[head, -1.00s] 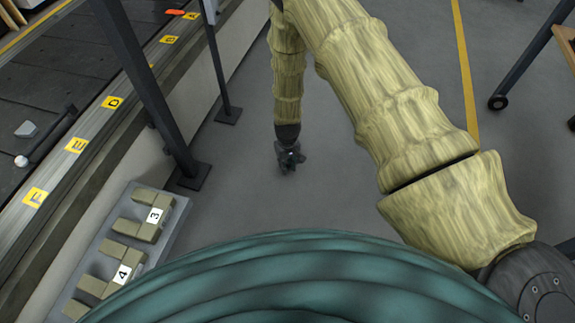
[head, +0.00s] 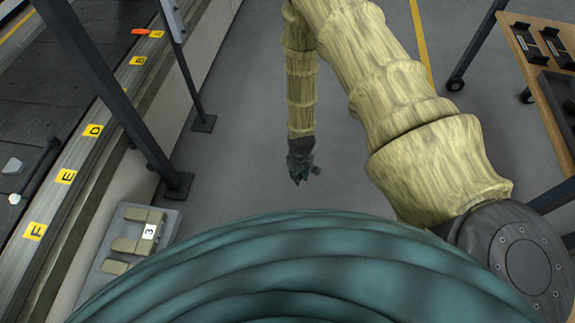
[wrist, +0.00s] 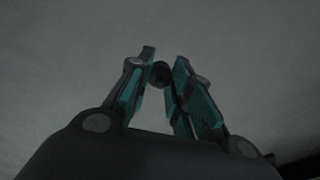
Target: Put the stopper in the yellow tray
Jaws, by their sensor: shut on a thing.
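My gripper (head: 303,178) hangs low over the grey floor in the middle of the head view, at the end of my yellow-brown covered arm. In the wrist view my gripper (wrist: 159,68) is shut on a small dark rounded thing (wrist: 161,74) between its teal-padded fingertips. It looks like the stopper, but the picture is too dark to be sure. Only plain grey floor shows behind it. No yellow tray shows in either view.
A slat conveyor (head: 95,75) with yellow letter labels runs along the left. A dark post (head: 115,95) stands beside it. A grey plate (head: 168,220) with a holder marked 3 lies lower left. A wooden-topped cart (head: 547,100) with black holders stands right. The middle floor is clear.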

